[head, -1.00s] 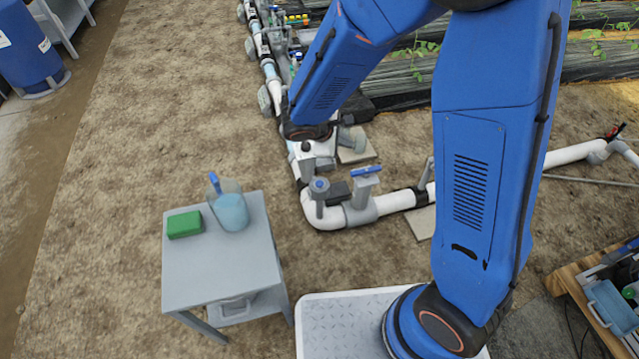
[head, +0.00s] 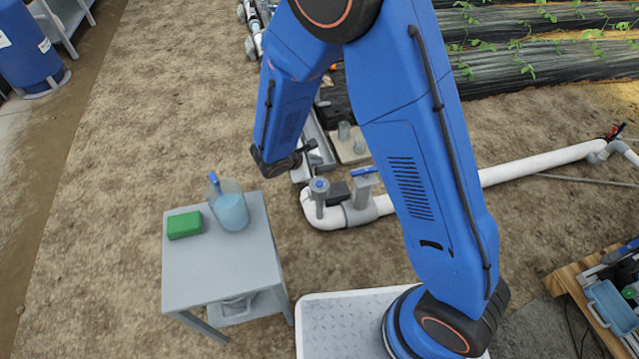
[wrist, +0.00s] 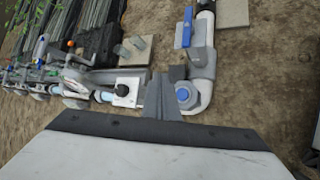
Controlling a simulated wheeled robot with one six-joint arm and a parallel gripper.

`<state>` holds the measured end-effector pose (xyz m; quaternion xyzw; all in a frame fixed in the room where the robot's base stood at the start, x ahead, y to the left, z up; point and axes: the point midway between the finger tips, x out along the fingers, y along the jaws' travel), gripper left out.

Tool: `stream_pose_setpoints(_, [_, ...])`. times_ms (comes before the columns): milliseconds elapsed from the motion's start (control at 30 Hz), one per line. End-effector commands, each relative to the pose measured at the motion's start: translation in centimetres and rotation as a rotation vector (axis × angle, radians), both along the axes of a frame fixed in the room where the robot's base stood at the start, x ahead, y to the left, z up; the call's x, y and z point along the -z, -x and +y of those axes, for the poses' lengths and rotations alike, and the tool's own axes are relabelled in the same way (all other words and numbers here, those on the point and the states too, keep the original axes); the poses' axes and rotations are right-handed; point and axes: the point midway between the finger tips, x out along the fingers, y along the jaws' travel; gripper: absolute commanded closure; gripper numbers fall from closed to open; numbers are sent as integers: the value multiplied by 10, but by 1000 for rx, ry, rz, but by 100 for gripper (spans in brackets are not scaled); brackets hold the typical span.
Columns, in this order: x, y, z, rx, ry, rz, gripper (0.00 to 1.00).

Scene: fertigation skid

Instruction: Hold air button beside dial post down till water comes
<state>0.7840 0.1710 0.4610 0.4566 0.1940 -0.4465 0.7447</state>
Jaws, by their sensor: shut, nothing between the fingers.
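In the head view a short grey post with a round blue top (head: 319,186) stands on the elbow of the white pipe. It also shows in the wrist view, its blue top (wrist: 183,93) just right of my fingers. A grey post with a blue lever (head: 364,188) stands close to its right. A dark block (head: 337,191) sits between them. No dial face can be read, and I cannot tell which part is the air button. My gripper (wrist: 161,84) is shut and empty. In the head view my wrist is left of and behind the posts; the gripper is small there.
A grey side table (head: 222,271) holds a green sponge-like block (head: 185,224) and a jug of blue liquid (head: 231,211). The white pipe (head: 538,162) runs right. A wooden crate of tools (head: 572,284) stands at right. Bare soil lies open at left.

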Motion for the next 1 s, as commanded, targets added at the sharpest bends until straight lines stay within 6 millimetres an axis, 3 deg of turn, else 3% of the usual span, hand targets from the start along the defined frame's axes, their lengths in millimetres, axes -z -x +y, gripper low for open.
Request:
stream_pose_setpoints(333, [9,0,0,1,1,0,100])
stream_pose_setpoints(1000, [81,0,0,1,1,1,100])
